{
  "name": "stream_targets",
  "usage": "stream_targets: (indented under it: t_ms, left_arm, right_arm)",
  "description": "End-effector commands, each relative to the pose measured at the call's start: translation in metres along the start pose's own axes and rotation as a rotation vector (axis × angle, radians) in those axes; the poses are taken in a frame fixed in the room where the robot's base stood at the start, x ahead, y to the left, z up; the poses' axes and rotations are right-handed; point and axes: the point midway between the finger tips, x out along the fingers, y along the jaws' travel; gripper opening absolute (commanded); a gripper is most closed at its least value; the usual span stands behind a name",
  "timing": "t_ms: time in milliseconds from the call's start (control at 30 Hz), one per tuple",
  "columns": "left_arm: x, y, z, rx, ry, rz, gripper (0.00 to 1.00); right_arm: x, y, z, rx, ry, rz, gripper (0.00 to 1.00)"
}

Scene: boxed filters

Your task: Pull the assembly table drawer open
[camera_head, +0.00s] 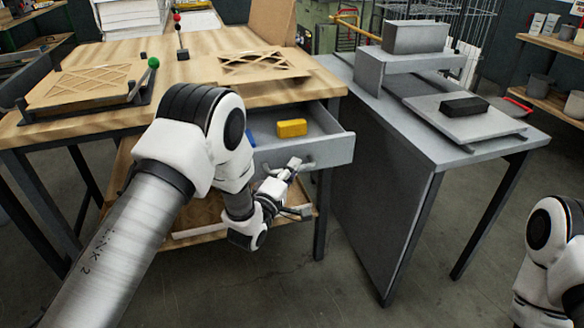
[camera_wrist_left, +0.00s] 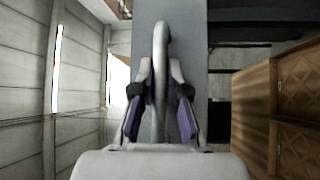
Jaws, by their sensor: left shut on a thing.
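The assembly table (camera_head: 214,42) has a wooden top and dark legs. Its grey drawer (camera_head: 335,150) stands pulled out under the right part of the top, with its inside showing. A yellow block (camera_head: 292,128) and a partly hidden blue thing (camera_head: 250,138) lie in it. My left gripper (camera_head: 292,166) is at the drawer front. In the left wrist view its two fingers (camera_wrist_left: 160,100) are shut on the curved grey drawer handle (camera_wrist_left: 162,45), which stands between them. My right gripper is out of view; only part of my right arm shows at the lower right.
A grey side table (camera_head: 480,150) with a raised stand and a black block (camera_head: 463,106) stands close to the drawer's right. Wooden lattice-framed filters (camera_head: 90,85) lie on the wooden top. A lower shelf (camera_head: 190,232) is below the drawer. The floor in front is clear.

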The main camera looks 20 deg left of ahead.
Motion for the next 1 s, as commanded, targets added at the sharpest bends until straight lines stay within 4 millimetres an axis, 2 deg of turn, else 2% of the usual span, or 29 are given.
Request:
stream_targets:
  t_ms: [400, 433, 500, 833, 1000]
  left_arm:
    - [0.0, 0.001, 0.0, 0.0, 0.001, 0.003, 0.0]
    - [0.0, 0.001, 0.0, 0.0, 0.001, 0.003, 0.17]
    - [0.0, 0.001, 0.0, 0.0, 0.001, 0.003, 0.39]
    - [-0.002, 0.001, 0.0, 0.0, 0.001, 0.003, 0.39]
    - [-0.027, 0.001, -0.001, -0.001, 0.003, 0.0, 0.39]
  right_arm:
    - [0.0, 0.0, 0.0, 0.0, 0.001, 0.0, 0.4]
    - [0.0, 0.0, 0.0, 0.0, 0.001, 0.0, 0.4]
    - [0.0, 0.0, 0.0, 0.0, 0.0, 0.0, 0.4]
    - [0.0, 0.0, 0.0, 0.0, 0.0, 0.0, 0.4]
    - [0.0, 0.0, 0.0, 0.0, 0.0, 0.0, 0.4]
